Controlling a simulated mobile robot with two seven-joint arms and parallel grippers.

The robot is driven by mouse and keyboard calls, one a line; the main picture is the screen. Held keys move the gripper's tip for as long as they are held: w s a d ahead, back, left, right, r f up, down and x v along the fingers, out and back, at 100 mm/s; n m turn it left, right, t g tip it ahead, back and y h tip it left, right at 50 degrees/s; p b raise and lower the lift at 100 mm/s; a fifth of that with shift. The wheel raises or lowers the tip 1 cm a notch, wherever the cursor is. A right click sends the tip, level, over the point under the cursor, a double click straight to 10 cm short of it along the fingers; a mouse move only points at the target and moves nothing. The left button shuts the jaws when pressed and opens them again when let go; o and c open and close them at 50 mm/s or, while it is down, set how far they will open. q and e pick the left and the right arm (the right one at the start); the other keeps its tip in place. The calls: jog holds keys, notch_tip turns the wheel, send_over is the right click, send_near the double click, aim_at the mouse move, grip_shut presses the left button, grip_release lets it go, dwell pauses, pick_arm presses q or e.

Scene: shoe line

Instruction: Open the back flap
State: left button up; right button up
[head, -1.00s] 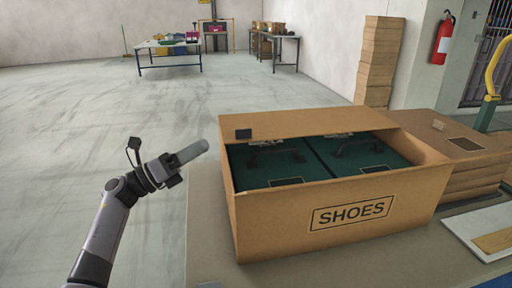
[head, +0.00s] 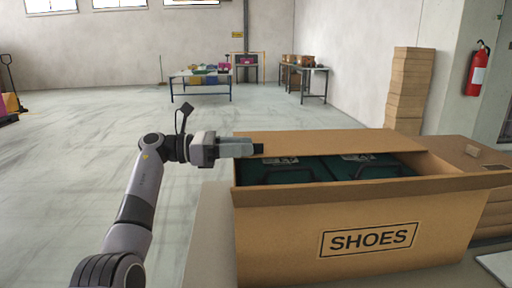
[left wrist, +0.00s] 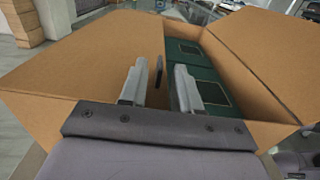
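The cardboard SHOES box (head: 300,240) stands on the table, with dark green boxes (head: 285,172) inside. My left gripper (head: 245,148) is at that corner. In the left wrist view, my left gripper (left wrist: 160,85) is open. Contact cannot be told.
Flat cardboard boxes (head: 490,160) are stacked at the right of the SHOES box. A tall carton stack (head: 408,90) and a fire extinguisher (head: 478,75) stand behind. The floor (head: 90,150) at the left is open.

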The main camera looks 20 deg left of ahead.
aim_at(255, 146)
pick_arm(q)
jog(key=shift+x, duration=1.75)
jog(key=shift+c, duration=0.3)
grip_shut()
